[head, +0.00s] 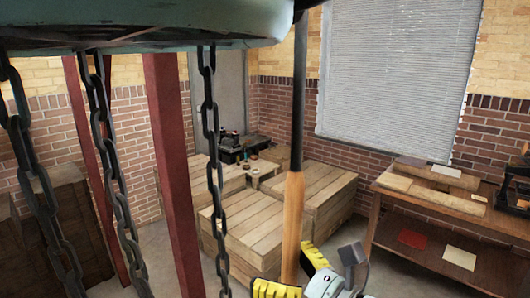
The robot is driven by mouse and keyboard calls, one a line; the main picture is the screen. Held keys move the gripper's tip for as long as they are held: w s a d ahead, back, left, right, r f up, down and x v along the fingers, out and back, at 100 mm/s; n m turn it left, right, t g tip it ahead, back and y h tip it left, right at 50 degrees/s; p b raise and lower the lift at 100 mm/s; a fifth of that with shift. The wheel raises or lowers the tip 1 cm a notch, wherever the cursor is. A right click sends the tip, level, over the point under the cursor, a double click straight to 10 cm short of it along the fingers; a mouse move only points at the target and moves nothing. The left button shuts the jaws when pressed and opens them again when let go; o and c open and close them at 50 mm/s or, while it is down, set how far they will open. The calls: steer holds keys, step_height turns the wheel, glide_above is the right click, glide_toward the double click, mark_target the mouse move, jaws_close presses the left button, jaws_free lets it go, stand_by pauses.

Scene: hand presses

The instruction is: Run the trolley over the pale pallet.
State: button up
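A teal metal body (140,22) hangs overhead at the top left, with dark chains (213,150) below it. I cannot tell whether it is the trolley. A dark rod with a pale wooden handle (292,215) hangs down in the middle. My gripper (300,270), with yellow pads, is at the handle's lower end, one pad on each side; whether they clamp it is unclear. Pale slatted wooden platforms stand on the floor beyond: a front one (245,225), a right one (318,195) and a left one behind. I cannot tell which is the pale pallet.
Red posts (175,180) stand at the left, beside dark wooden crates (70,215). A wooden bench (430,203) with papers and a lower shelf is at the right. Dark equipment (238,145) stands at the back by a grey door. Grey floor shows between the platforms and bench.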

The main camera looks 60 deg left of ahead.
steer(key=shift+s, duration=0.1)
stand_by(0.3)
steer(key=shift+w+d, duration=0.2)
steer(key=shift+d, duration=0.1)
steer(key=p+v, duration=0.4)
steer(key=v, duration=0.4)
steer(key=shift+d+p, duration=0.2)
steer(key=shift+p, duration=0.15)
